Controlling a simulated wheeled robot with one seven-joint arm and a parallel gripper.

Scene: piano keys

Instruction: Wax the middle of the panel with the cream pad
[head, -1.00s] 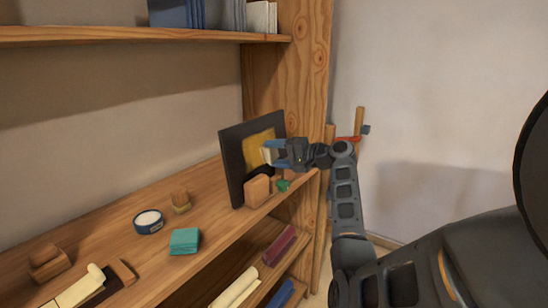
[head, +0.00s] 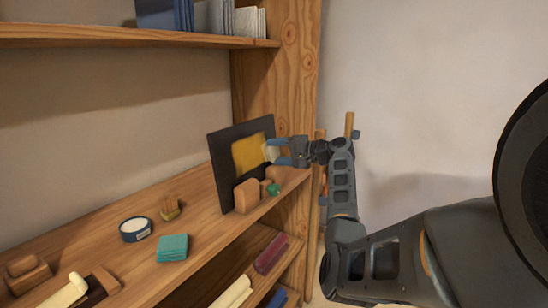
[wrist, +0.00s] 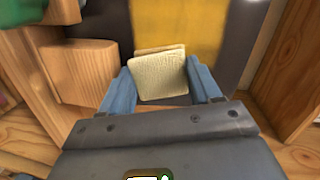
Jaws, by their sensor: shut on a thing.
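The panel (head: 224,160) is a dark upright board with a yellow middle (head: 247,156), standing on the shelf near its right end. The yellow middle also shows in the wrist view (wrist: 190,25). My gripper (head: 276,152) is shut on the cream pad (wrist: 160,78), which sits between the blue fingers. In the head view the cream pad (head: 268,151) is at the right edge of the yellow area. The pad is in front of the panel face; I cannot tell whether it touches. The fingers hide the pad's sides.
Wooden blocks (head: 246,196) and a small green item (head: 273,189) stand before the panel; a block (wrist: 84,72) is close left of my gripper. A round tin (head: 136,229), a brush (head: 170,207) and a teal cloth stack (head: 172,248) lie left. A wooden upright (head: 292,80) is behind.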

